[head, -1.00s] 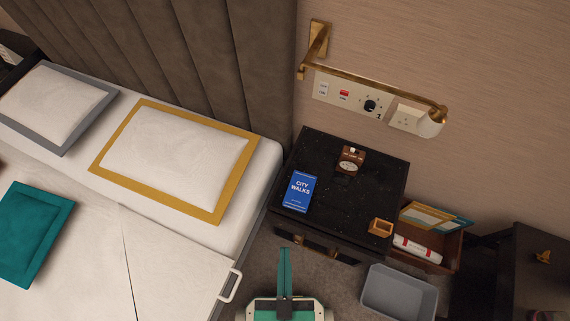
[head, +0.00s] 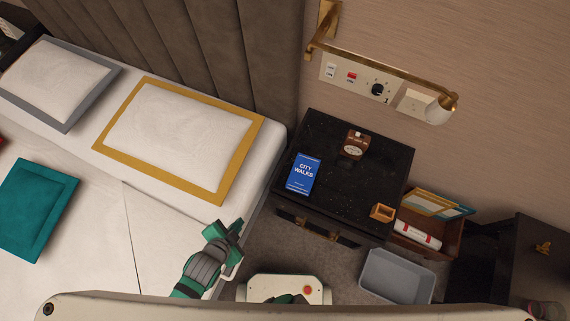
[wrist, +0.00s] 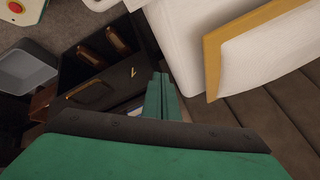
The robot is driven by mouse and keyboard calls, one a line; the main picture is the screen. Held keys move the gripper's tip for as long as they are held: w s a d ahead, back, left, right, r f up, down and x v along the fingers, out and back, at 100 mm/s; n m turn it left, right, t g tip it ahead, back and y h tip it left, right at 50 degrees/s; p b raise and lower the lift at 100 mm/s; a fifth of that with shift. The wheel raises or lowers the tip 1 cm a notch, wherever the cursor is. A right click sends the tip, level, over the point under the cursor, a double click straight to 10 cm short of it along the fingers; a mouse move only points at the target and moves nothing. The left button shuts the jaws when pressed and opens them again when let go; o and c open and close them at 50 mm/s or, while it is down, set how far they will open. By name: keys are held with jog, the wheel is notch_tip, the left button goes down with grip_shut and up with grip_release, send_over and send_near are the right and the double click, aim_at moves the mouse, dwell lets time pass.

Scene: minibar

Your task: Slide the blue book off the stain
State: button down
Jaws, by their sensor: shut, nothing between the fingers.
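The blue book (head: 304,174), titled "City Walks", lies flat at the left side of the black bedside table top (head: 335,205). No stain shows around it; anything under it is hidden. My gripper (head: 234,232) is by the side of the bed, left of and nearer than the table, apart from the book. In the wrist view its two green fingers (wrist: 163,88) are together, with nothing between them.
A small brown clock (head: 355,145) and a wooden box (head: 382,212) stand on the table. An open drawer or crate (head: 425,240) and a grey bin (head: 397,276) are at its right. The bed (head: 150,240) borders the left.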

jog(key=w+a+m+g+y, duration=0.1)
jog(key=w+m+g, duration=0.15)
jog(key=w, duration=0.45)
jog(key=w+a+m+g, duration=0.1)
jog(key=w+m, duration=0.2)
jog(key=w, duration=0.5)
jog(key=m+g, duration=0.4)
jog(key=m, duration=0.2)
send_near(289, 169)
jog(key=w+a+r, duration=0.1)
jog(key=a+r, duration=0.2)
jog(key=r, duration=0.1)
jog(key=shift+t+y, duration=0.25)
jog(key=shift+y, duration=0.15)
jog(key=f, duration=0.3)
jog(key=d+f, duration=0.1)
jog(key=f, duration=0.2)
jog(key=d+f, duration=0.1)
jog(key=f, duration=0.3)
jog(key=shift+s, duration=0.4)
jog(key=shift+s+d, duration=0.3)
jog(key=shift+d, duration=0.5)
